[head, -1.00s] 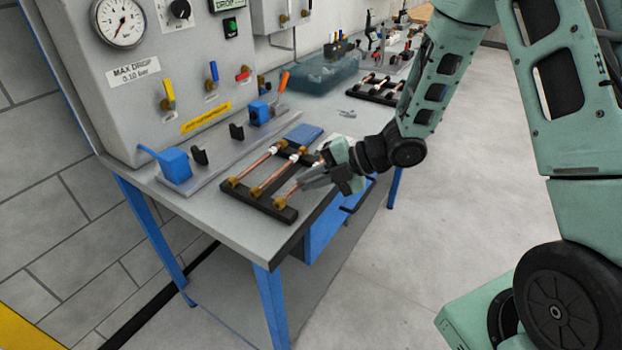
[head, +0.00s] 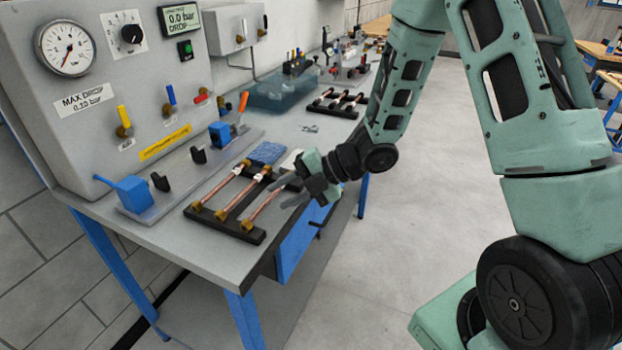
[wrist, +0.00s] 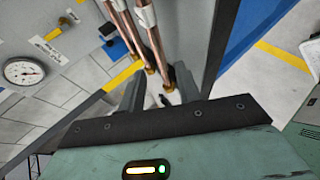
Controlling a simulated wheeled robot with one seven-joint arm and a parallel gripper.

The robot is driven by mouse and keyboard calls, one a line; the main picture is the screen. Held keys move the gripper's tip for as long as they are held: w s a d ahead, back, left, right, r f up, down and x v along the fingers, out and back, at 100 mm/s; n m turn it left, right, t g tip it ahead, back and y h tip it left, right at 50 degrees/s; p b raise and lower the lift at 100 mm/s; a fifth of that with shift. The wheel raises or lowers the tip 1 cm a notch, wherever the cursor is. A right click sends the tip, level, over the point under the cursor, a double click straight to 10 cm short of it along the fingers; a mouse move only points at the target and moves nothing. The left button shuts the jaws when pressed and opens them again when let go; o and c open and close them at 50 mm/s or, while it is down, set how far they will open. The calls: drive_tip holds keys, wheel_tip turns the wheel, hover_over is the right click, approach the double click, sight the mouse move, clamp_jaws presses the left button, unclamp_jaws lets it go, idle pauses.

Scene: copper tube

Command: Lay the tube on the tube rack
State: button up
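A black tube rack (head: 250,235) lies on the grey bench, with copper tubes with brass ends and white labels across it. The tube nearest the bench's front edge (head: 262,206) lies on the rack, its far part hidden by my gripper. Two other tubes (head: 236,200) lie beside it. My gripper (head: 287,194) is low over the rack's right side, its fingers pointing left.
A grey panel (head: 110,80) with a gauge and valves stands behind the rack. A blue clamp fixture (head: 130,193) is at left and a blue pad (head: 267,152) behind the rack. A second rack with tubes (head: 338,103) lies farther along.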

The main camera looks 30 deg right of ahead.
drive_tip(key=v, duration=0.9)
drive_tip(key=w+a+r+m+t+h, duration=0.1)
drive_tip(key=a+r+m+h, duration=0.2)
drive_tip(key=a+m+h, duration=0.55)
drive_tip(key=s+a+m+g, duration=0.2)
drive_tip(key=s+m, duration=0.1)
drive_tip(key=s, duration=0.4)
drive_tip(key=s+a+m+g+h, duration=0.1)
drive_tip(key=s+m, duration=0.3)
drive_tip(key=s, duration=0.4)
drive_tip(key=s+a+m+g, duration=0.3)
drive_tip(key=s+m, duration=0.1)
drive_tip(key=s, duration=0.4)
drive_tip(key=shift+s+a+r+g, duration=0.15)
drive_tip(key=shift+a+r+g, duration=0.15)
drive_tip(key=shift+r, duration=0.2)
drive_tip(key=shift+m, duration=0.25)
